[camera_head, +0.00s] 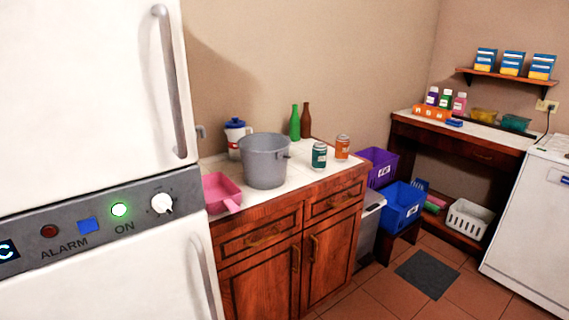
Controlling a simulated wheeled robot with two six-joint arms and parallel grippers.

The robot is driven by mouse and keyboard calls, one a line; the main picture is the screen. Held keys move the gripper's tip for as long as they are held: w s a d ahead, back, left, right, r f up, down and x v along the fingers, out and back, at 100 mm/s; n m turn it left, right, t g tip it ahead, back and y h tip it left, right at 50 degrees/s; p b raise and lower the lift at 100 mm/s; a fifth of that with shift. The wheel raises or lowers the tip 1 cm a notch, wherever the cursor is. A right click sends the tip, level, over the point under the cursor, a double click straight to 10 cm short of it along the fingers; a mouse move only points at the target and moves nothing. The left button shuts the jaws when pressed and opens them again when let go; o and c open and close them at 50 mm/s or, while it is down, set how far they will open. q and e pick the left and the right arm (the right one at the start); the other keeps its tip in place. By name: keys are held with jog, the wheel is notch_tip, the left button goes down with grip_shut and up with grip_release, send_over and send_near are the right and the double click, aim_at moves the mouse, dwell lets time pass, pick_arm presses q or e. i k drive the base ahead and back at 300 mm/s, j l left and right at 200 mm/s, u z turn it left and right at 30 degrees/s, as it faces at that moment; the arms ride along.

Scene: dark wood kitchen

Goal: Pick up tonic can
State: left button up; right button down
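Two cans stand upright near the front right part of the white countertop (300,178). One is a teal can (319,156) with a pale label, and the other is an orange can (342,148) just to its right and slightly behind. The labels are too small to read, so I cannot tell which is the tonic can. Neither of my grippers is in view.
A grey bucket (264,162), a pink dustpan-like scoop (222,191), a blue-lidded jug (235,138), a green bottle (295,124) and a brown bottle (306,120) share the counter. A white fridge (85,90) stands close at left. Tiled floor is open at right front.

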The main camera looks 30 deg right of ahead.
aim_at(343, 141)
jog(key=z, duration=0.95)
